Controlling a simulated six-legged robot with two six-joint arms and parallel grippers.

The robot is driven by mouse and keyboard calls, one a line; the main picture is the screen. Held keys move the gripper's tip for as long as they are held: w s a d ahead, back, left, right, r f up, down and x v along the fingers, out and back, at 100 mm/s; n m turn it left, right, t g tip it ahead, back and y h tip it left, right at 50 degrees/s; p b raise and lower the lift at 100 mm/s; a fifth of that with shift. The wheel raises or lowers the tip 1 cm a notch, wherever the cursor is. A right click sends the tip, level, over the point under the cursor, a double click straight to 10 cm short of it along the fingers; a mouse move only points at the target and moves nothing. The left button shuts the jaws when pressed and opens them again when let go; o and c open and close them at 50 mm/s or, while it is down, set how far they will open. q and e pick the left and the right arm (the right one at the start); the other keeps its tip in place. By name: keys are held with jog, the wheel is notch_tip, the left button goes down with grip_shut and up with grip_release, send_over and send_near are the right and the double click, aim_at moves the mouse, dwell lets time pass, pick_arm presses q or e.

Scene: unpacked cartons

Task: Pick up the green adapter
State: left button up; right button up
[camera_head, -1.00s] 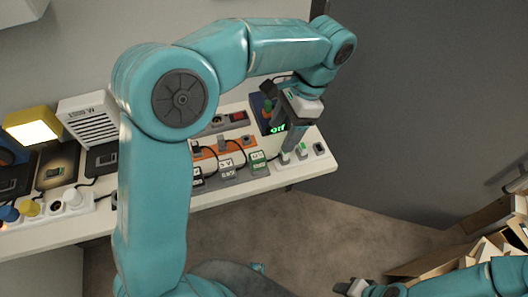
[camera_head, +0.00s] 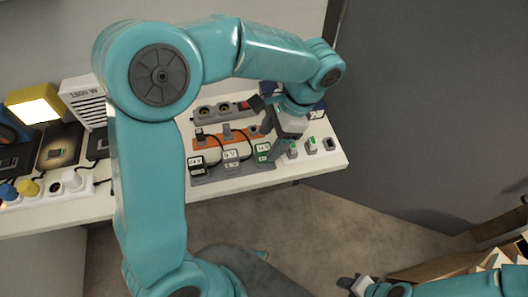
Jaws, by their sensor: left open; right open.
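The green adapter (camera_head: 263,152) stands at the right end of a row on the grey strip on the table, with a white label on its front. My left gripper (camera_head: 271,135) is open just above and beside it, with a dark finger close to its right side. I cannot tell whether the finger touches it. The gripper hides part of the adapter's top and right side. My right gripper (camera_head: 352,284) is open and empty at the bottom edge, low over the floor and away from the table.
A black adapter (camera_head: 197,166) and a grey adapter (camera_head: 231,161) stand to the left, with cables behind. Small plugs (camera_head: 311,146) stand to the right near the table edge. An orange strip (camera_head: 212,142) lies behind. Cartons (camera_head: 450,268) lie at lower right.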

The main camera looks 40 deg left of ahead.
aim_at(264, 148)
pick_arm(q)
jog(key=x, duration=0.4)
jog(key=shift+a+f, duration=0.2)
jog(key=shift+f, duration=0.1)
grip_shut()
jog(key=shift+r, duration=0.1)
notch_tip(264, 148, up, 20)
jog(key=p, duration=0.3)
